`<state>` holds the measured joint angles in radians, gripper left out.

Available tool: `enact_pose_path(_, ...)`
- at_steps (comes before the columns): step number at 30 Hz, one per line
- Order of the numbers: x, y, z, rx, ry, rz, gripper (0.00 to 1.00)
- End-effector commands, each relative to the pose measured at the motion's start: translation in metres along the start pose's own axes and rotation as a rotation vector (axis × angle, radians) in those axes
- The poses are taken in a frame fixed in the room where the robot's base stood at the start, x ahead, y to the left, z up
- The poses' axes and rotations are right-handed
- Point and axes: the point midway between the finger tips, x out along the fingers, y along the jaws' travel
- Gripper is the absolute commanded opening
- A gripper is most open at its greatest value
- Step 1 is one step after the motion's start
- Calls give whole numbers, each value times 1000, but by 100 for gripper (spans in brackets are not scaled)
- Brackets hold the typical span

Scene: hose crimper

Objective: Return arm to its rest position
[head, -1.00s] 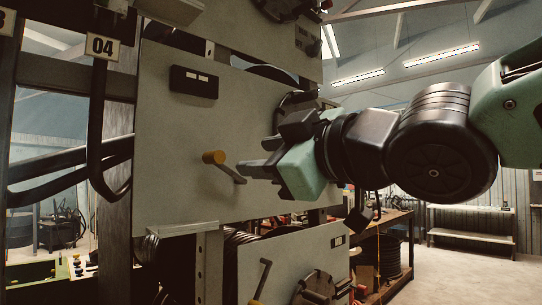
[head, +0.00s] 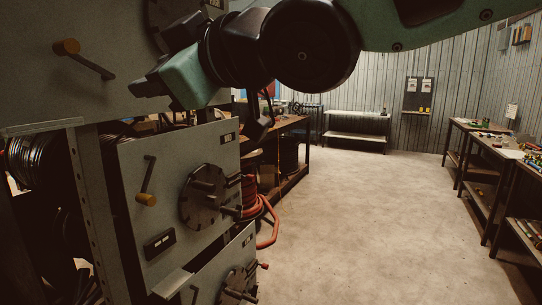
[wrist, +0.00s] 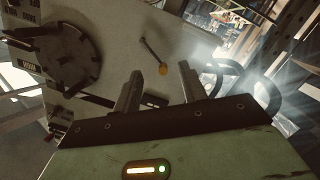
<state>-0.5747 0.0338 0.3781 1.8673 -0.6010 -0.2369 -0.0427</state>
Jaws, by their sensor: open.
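My gripper (head: 152,88) shows at the upper left of the head view, in front of the upper grey panel of the crimper. In the wrist view its two fingers (wrist: 160,88) stand apart with nothing between them. The same kind of crank (head: 66,47) is at the upper left of the head view, left of my gripper. A round dark die head (wrist: 62,55) sits on the panel at the left of the wrist view.
A lower panel (head: 130,180) carries another crank (head: 147,198) and die head (head: 205,197). A red hose coil (head: 270,225) lies beside it on the floor. Workbenches stand at the back (head: 358,137) and right (head: 480,128). The concrete floor (head: 370,220) between is clear.

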Motion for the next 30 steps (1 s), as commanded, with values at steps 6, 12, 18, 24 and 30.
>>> enact_pose_path(6,-49,-39,141,239,-446,-21,42)
enact_pose_path(12,-133,-98,246,475,-857,-59,42)
enact_pose_path(18,-229,-162,304,699,-1217,-111,42)
enact_pose_path(24,-286,-201,319,835,-1411,-149,42)
enact_pose_path(30,-294,-207,320,856,-1440,-156,42)
